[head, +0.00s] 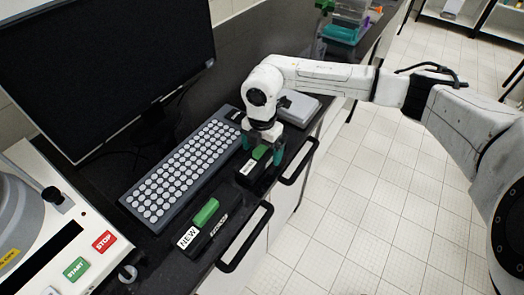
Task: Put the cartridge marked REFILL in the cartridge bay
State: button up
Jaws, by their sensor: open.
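My gripper (262,149) points down with its dark green fingertips apart, one on each side of the green top of a black cartridge (257,168). This cartridge lies on the dark bench edge, and the white label on its end is too small to read. I cannot tell whether the fingers touch it. A second black cartridge (207,226) with a green top lies nearer, with a label reading NEW and a smaller, unclear label on its side. No marking I can read says REFILL.
A white machine (62,240) with START and STOP buttons stands at the lower left. A keyboard (185,170) lies left of the cartridges, below a monitor (110,55). Black handles (247,238) stick out along the bench front. The tiled floor at right is clear.

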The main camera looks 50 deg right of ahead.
jog(key=shift+f, duration=0.4)
jog(key=shift+r, duration=0.1)
jog(key=c, duration=1.5)
